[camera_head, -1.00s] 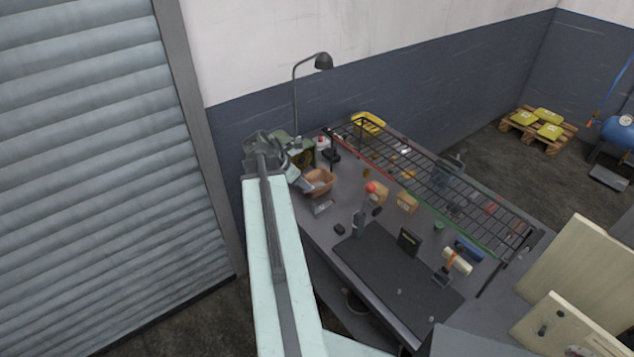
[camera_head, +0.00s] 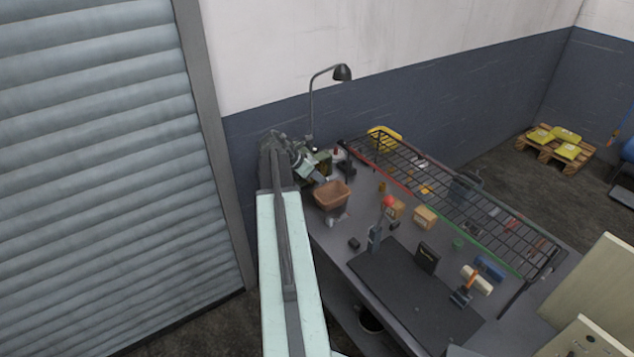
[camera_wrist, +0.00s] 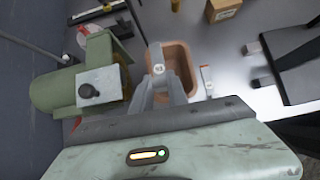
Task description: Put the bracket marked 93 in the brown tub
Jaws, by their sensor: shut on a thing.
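The brown tub (camera_head: 332,197) stands on the bench at its far left end. In the wrist view the tub (camera_wrist: 188,70) lies behind my fingers. My gripper (camera_wrist: 160,88) is shut on a light grey bracket (camera_wrist: 157,53), whose round white label (camera_wrist: 159,68) seems to read 93. The held bracket appears over the left part of the tub's opening; its height above the tub is hard to tell. Another small grey bracket (camera_wrist: 207,80) lies on the bench just right of the tub, and it also shows in the head view (camera_head: 337,220).
A green machine (camera_wrist: 75,88) stands close left of the tub. A lamp (camera_head: 312,105) and a wire rack (camera_head: 450,195) are behind.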

